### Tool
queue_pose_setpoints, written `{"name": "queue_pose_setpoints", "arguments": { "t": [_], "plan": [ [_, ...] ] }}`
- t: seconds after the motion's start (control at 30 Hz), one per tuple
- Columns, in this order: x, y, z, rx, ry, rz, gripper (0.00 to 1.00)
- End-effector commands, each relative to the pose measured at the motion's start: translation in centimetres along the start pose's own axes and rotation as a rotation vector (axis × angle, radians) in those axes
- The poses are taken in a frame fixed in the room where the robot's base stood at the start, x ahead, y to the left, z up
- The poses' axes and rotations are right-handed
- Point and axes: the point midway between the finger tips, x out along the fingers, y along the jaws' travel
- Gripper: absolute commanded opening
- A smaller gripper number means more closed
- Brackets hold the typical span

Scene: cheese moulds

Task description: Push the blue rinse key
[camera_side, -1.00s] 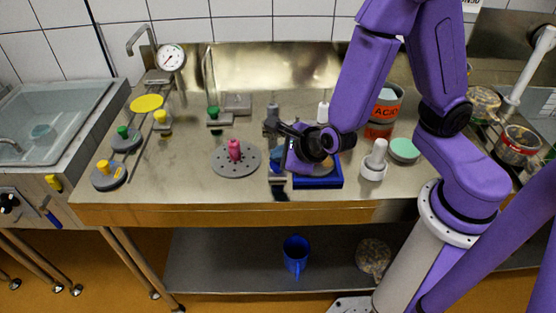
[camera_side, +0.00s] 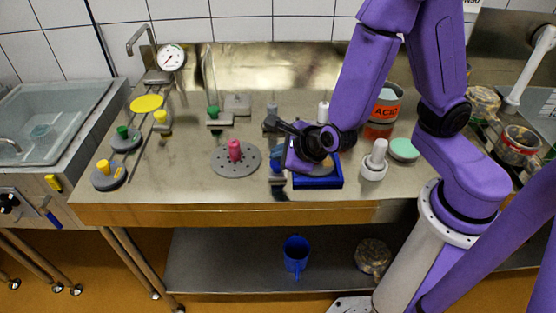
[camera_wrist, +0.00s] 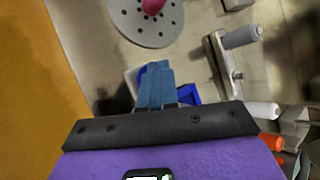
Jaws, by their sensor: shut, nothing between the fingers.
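A small blue key (camera_side: 277,180) stands near the front of the steel table, just left of a blue tray (camera_side: 318,183) in the side view. My gripper (camera_side: 284,160) is low over this spot, its purple body covering part of the tray. In the wrist view my blue-grey fingers (camera_wrist: 155,85) are together, with nothing between them. Bright blue surfaces (camera_wrist: 188,94) show beside and behind the fingers there, mostly hidden; I cannot tell whether the fingertips touch the key.
A pink peg on a round perforated plate (camera_side: 225,167) stands to the left. A white bottle-shaped piece (camera_side: 373,170) and a pot marked ACID (camera_side: 386,108) are to the right. A grey handled fitting (camera_wrist: 240,38) stands near the fingers. The table's front edge (camera_side: 230,211) is close.

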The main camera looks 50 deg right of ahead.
Motion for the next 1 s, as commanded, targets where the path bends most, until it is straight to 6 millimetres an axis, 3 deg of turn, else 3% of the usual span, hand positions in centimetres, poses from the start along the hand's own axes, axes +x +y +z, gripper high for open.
{"name": "queue_pose_setpoints", "arguments": {
  "t": [0.47,1.0],
  "plan": [
    [-0.6,-0.4,0.4,0.0,-0.001,0.0,0.0],
    [-3.7,-2.7,2.8,0.003,-0.004,-0.001,0.0]
  ]
}}
